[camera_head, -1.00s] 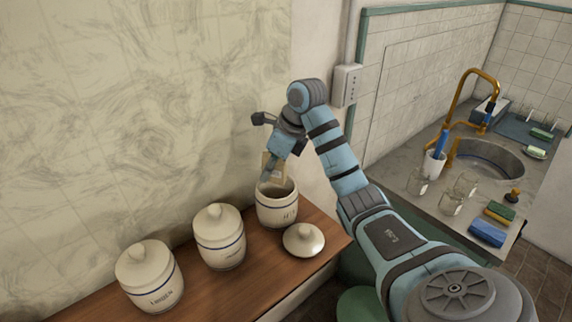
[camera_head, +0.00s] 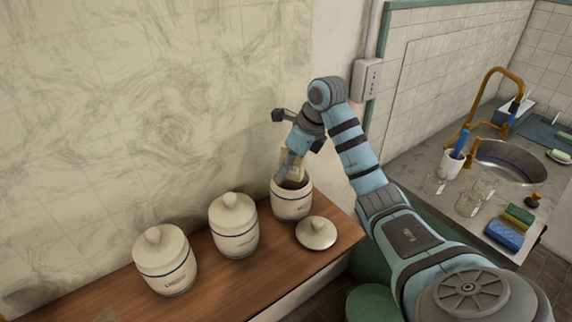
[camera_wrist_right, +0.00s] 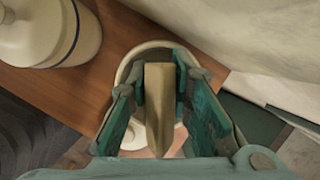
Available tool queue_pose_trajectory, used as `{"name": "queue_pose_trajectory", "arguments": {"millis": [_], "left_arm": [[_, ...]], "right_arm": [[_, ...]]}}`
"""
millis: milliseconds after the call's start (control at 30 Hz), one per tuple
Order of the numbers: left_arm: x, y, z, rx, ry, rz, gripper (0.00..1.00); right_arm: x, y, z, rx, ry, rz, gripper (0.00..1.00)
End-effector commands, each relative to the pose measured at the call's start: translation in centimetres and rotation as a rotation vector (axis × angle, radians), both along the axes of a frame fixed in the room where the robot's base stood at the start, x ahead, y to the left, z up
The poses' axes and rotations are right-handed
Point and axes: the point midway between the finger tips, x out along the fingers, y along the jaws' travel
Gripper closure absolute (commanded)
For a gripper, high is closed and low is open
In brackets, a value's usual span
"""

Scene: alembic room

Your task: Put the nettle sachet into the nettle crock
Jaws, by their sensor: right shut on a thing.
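The open crock (camera_head: 291,204) is white with a blue band and stands at the right end of the wooden shelf; its label is too small to read. My right gripper (camera_head: 286,172) points down at the crock's mouth, shut on a tan paper sachet (camera_head: 293,167). In the right wrist view the sachet (camera_wrist_right: 158,110) is edge-on between the two fingers (camera_wrist_right: 160,95), with the crock's rim (camera_wrist_right: 125,70) around them. The sachet's lower part is at the mouth; how deep it reaches I cannot tell. My left gripper is not in view.
A loose lid (camera_head: 316,233) lies on the shelf (camera_head: 255,262) beside the open crock. Two lidded crocks (camera_head: 234,226) (camera_head: 164,260) stand to the left. The wall is close behind. A sink counter (camera_head: 420,180) with jars and sponges is at right.

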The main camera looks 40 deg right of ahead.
Motion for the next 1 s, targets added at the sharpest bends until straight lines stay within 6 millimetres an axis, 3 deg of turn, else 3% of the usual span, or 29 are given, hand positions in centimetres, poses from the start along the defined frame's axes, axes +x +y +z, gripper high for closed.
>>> {"name": "queue_pose_trajectory", "arguments": {"millis": [433, 467, 600, 1000], "left_arm": [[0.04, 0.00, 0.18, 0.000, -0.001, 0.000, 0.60], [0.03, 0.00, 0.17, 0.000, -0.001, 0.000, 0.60], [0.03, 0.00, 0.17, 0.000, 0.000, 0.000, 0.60], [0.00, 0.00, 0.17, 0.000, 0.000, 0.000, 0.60]], "right_arm": [[-0.04, 0.00, 0.07, 0.000, 0.000, 0.000, 1.00], [-0.04, 0.00, 0.07, 0.000, 0.000, 0.000, 0.76], [-0.04, 0.00, 0.06, 0.000, 0.000, 0.000, 0.57], [-0.05, 0.01, 0.06, 0.000, 0.000, 0.000, 0.57]]}}
